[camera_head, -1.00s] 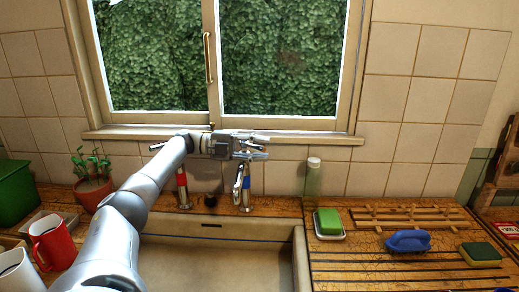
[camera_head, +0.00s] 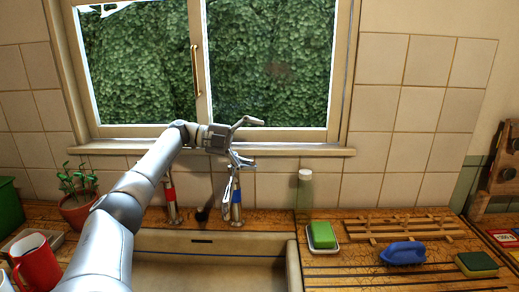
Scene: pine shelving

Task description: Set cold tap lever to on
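The cold tap (camera_head: 237,198) with the blue band stands at the back edge of the sink (camera_head: 200,243), right of the hot tap (camera_head: 170,197) with the red band. My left gripper (camera_head: 256,142) is just above the cold tap, in front of the window sill. Its fingers are spread apart, one high and one low, with nothing between them. The lower finger overlaps the top of the cold tap in the picture. I cannot tell whether they touch, and the lever's position is unclear there. My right gripper is not in view.
A clear bottle (camera_head: 304,190) stands right of the cold tap. A green soap in a dish (camera_head: 322,236), a blue brush (camera_head: 403,253) and a sponge (camera_head: 476,263) lie on the right counter. A potted plant (camera_head: 77,208) and red mug (camera_head: 36,262) are at left.

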